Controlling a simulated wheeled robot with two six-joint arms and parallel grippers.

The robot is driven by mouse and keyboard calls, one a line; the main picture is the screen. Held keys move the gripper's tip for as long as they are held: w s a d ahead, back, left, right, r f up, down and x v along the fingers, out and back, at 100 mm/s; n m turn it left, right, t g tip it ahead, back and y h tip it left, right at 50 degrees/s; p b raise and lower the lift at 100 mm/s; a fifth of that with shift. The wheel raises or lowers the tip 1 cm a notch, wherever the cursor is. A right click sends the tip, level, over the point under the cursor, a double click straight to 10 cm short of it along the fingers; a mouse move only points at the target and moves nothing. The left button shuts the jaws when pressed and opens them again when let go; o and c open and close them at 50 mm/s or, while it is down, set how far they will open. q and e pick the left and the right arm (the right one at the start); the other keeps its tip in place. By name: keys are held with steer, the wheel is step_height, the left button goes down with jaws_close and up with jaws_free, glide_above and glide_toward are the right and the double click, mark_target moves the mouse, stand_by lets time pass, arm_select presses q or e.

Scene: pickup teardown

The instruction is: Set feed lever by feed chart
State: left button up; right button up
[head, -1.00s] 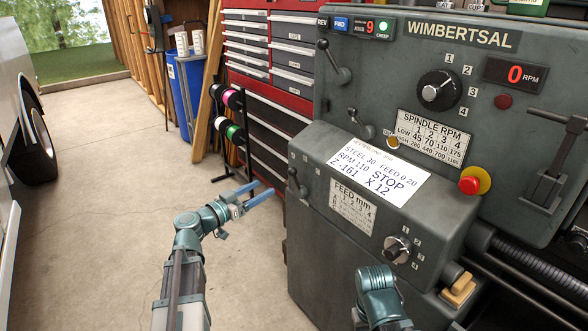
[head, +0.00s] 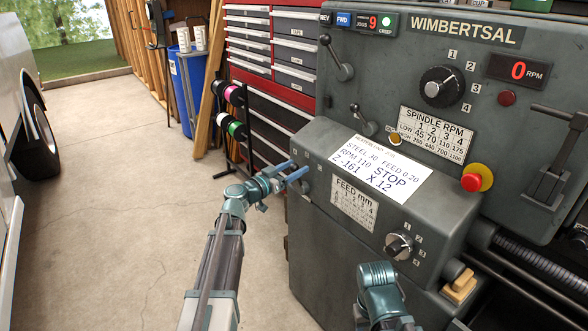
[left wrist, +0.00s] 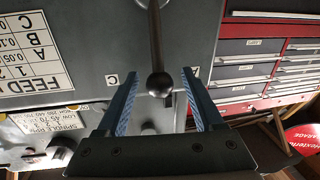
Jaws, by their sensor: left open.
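The feed lever (left wrist: 157,60) is a dark rod with a round knob in the left wrist view, on the grey lathe panel. My left gripper (left wrist: 161,74) is open, with one blue finger on each side of the knob; contact cannot be told. In the head view my left gripper (head: 300,170) is at the left end of the feed box and hides most of the lever. The feed chart (head: 353,203) is a white "FEED mm" plate on the box front; part of it shows in the left wrist view (left wrist: 32,58). A letter C label is beside the lever. My right gripper is out of view.
A white card (head: 380,168) reading "STEEL 30 FEED 0.20, RPM 110" lies on the sloped top. The feed knob (head: 398,246) is at the lower right. Another lever (head: 362,121) stands above the box. A red tool chest (head: 270,95) is behind. Floor is open at left.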

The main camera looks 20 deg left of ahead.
arm_select(q)
jaws_close()
stand_by(0.4)
stand_by(1.1)
